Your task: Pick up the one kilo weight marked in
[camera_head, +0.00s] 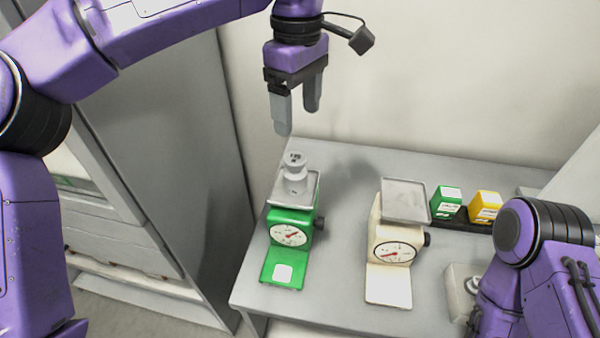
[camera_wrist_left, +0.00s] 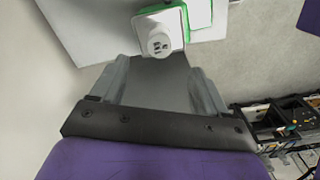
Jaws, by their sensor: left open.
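A grey metal weight (camera_head: 295,174) with a knob top stands upright on the pan of the green scale (camera_head: 291,236). Dark marks show on its top, too small to read. It also shows in the left wrist view (camera_wrist_left: 157,43), on the pan beyond the fingertips. My left gripper (camera_head: 298,120) is open and empty, above the weight and apart from it, fingers pointing down. In the left wrist view the gripper (camera_wrist_left: 160,75) has its two fingers spread with nothing between them. My right arm shows at the lower right, but its gripper is not visible.
A cream scale (camera_head: 390,270) with an empty pan (camera_head: 405,202) stands right of the green scale. A green box (camera_head: 445,200) and a yellow box (camera_head: 484,206) sit farther right on the grey table (camera_head: 345,190). A wall lies behind, a grey cabinet (camera_head: 190,130) at the left.

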